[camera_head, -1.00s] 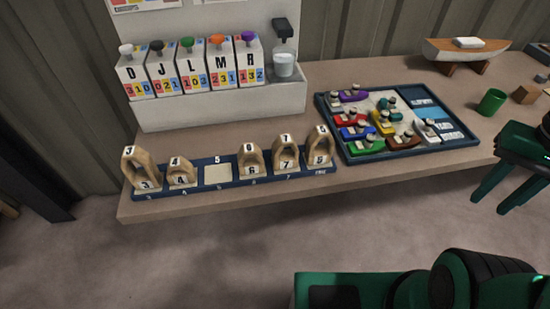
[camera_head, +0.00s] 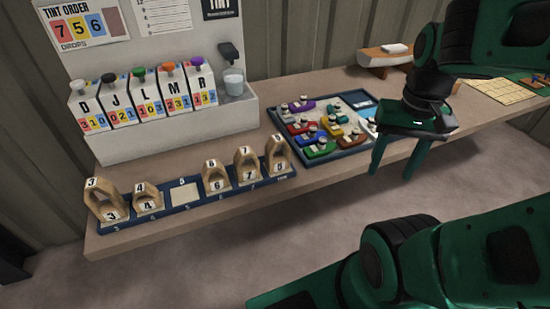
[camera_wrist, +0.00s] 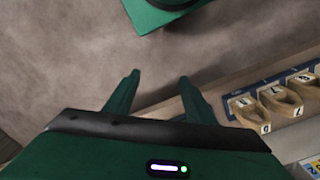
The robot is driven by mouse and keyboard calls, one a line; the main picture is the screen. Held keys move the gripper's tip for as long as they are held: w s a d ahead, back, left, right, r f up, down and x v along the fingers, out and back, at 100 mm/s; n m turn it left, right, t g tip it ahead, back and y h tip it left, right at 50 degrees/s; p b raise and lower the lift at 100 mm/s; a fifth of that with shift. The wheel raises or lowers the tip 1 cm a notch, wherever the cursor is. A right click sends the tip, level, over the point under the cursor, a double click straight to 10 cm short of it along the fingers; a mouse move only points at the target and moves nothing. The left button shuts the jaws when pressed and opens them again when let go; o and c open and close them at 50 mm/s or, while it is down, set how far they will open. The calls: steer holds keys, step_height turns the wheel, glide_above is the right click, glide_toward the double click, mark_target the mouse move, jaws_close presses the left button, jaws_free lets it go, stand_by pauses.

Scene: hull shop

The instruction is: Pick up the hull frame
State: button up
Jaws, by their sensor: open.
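Several arch-shaped wooden hull frames with number labels stand in a blue rack (camera_head: 185,208) along the bench's front edge. Frame 3 (camera_head: 103,200) and frame 4 (camera_head: 148,198) are at the left, and frame 6 (camera_head: 214,178), frame 7 (camera_head: 246,165) and frame 8 (camera_head: 277,157) at the right. In the wrist view, nothing is between the fingers (camera_wrist: 159,78); some frames (camera_wrist: 280,98) show at the right.
A blue tray (camera_head: 337,153) of coloured model boats lies behind the rack's right end. A white dispenser (camera_head: 170,130) with several lettered tint units and a cup (camera_head: 234,82) stands behind. A wooden hull model (camera_head: 385,62) sits at the back right.

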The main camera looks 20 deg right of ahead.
steer(key=w+a+m, duration=0.4)
steer(key=w+a, duration=0.1)
steer(key=w, duration=0.7)
steer(key=m, duration=0.5)
glide_above(277, 158)
steer(key=w, duration=0.2)
steer(key=shift+s+d+f+t, duration=0.25)
steer(key=shift+d+f+t, duration=0.05)
steer(key=shift+d+f, duration=0.15)
steer(key=shift+w+a+f+m, duration=0.15)
steer(key=shift+w+a+m, duration=0.1)
steer(key=shift+m, duration=0.75)
steer(key=shift+f, duration=0.3)
step_height(277, 158, down, 10)
steer(key=shift+d+f, duration=0.1)
steer(key=shift+d, duration=0.05)
steer(key=c, duration=1.2)
